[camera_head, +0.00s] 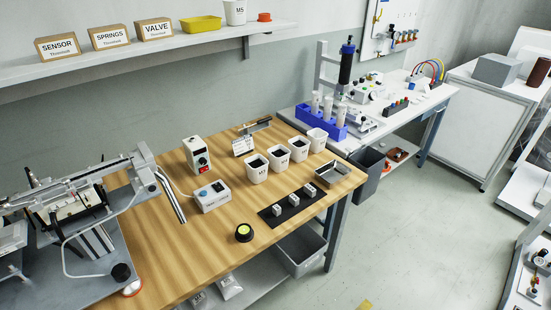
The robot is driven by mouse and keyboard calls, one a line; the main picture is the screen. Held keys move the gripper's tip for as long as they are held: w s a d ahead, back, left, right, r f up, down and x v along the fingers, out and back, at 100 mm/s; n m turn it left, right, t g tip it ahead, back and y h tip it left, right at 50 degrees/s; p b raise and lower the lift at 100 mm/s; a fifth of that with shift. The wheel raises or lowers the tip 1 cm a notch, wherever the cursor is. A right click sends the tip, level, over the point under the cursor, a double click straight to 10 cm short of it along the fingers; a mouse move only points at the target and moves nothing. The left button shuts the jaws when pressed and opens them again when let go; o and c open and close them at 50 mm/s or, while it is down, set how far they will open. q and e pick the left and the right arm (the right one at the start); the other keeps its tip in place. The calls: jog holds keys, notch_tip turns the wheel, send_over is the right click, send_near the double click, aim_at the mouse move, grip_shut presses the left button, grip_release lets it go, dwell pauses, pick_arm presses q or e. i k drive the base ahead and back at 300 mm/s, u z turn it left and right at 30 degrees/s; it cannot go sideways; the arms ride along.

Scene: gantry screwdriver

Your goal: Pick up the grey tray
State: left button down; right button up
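A small grey tray (322,177) with raised walls sits near the right end of the wooden workbench (190,250). It lies at an angle, to the right of a dark mat (270,216) holding several small light grey blocks. What the tray holds, if anything, is too small to tell. Neither of my grippers is in view.
Several white cups (256,172) stand in a row behind the mat, close to the tray. A metal mechanism (85,200) fills the bench's left end. A grey bin (305,262) is below.

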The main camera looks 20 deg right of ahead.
aim_at(329, 174)
jog(key=z, duration=2.45)
jog(key=i, duration=3.05)
jog(key=u, duration=1.65)
